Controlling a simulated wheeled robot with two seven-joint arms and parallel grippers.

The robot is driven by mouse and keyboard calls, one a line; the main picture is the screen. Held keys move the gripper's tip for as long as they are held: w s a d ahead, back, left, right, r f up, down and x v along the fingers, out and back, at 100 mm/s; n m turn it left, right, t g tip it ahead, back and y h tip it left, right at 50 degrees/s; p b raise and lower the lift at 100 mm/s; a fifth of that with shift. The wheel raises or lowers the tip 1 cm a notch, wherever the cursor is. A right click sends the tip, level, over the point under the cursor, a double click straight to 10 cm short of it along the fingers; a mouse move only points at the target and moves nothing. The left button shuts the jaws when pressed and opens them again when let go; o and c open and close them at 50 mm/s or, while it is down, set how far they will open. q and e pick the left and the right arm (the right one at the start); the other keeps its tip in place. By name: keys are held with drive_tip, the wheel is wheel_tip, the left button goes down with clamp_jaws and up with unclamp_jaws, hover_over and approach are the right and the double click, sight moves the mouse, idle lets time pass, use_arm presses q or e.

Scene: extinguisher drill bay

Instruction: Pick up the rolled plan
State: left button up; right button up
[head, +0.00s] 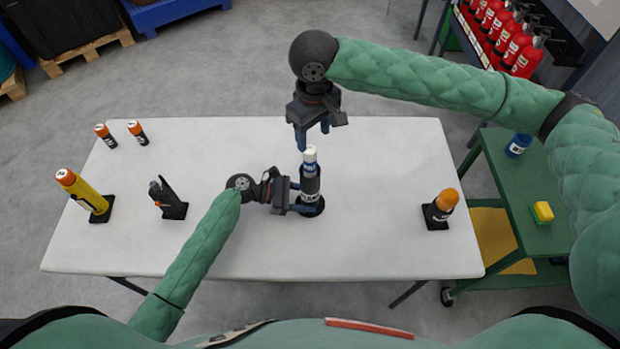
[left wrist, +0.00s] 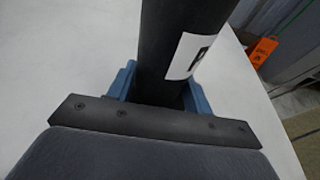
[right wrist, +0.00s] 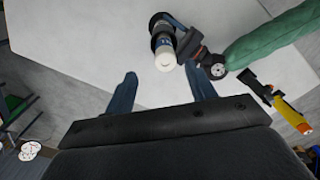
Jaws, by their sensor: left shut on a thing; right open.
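The rolled plan (head: 309,155), white with a blue band, stands upright with its top sticking out of a black tube (head: 311,183) on the white table. My left gripper (head: 304,196) is shut on the tube from the left, low on its body. The left wrist view shows the dark tube (left wrist: 180,45) with a white label between the blue fingers. My right gripper (head: 312,138) is open and empty, pointing down just above and behind the plan's top. In the right wrist view the plan's white end (right wrist: 166,60) lies beyond the two open fingertips (right wrist: 166,78), between them.
On the white table (head: 400,190) stand a yellow flashlight (head: 85,192), a black handheld device (head: 165,195), two small orange-topped cylinders (head: 120,133) and an orange-topped item (head: 441,206). A green cart (head: 510,185) stands at the right. The table around the tube is clear.

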sight(310, 149)
wheel_tip(310, 149, down, 3)
drive_tip(key=shift+s+a+f, duration=0.1)
drive_tip(key=shift+a+f, duration=0.1)
drive_tip(key=shift+f, duration=1.1)
drive_tip(key=shift+a+f, duration=0.2)
drive_tip(key=shift+f, duration=1.1)
clamp_jaws()
